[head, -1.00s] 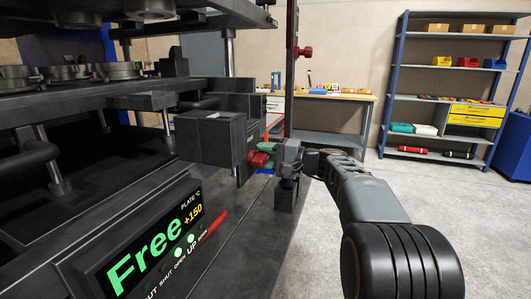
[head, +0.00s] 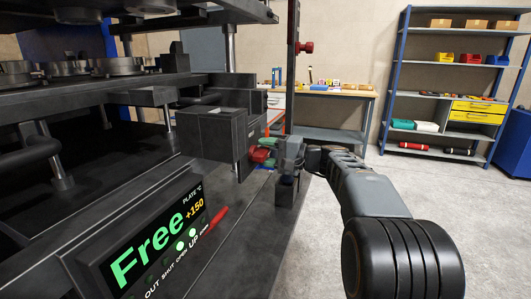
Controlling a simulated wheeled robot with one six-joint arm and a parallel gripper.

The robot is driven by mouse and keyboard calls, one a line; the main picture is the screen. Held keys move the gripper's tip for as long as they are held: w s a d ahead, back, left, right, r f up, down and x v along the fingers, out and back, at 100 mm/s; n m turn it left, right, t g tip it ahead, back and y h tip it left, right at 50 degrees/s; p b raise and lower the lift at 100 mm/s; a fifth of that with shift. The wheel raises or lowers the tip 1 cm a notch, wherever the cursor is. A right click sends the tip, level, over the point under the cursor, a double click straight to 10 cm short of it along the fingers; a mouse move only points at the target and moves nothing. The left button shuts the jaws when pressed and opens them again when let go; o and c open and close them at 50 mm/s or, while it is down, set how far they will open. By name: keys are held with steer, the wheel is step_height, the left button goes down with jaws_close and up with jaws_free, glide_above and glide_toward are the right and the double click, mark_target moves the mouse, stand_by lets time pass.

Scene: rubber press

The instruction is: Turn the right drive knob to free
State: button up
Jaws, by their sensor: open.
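The right drive knob, red (head: 260,155), sits on the side of a dark box on the press, with a green part beside it. My gripper (head: 277,152) is open at the knob's right, very close to it. The small size and overlap hide whether the fingers touch the knob. The press display (head: 150,240) reads "Free" in green, with "+150" under "PLATE °C" and green lamps lit in the row below.
A red lever (head: 216,220) sticks out beside the display. A dark post with a red knob (head: 306,47) stands behind my gripper. A workbench (head: 335,95) and a blue shelf rack (head: 448,90) stand at the back. The floor at right is clear.

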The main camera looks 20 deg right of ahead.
steer(key=v, duration=1.3)
steer(key=shift+d+p, duration=0.2)
steer(key=shift+p, duration=0.15)
steer(key=shift+s, duration=0.1)
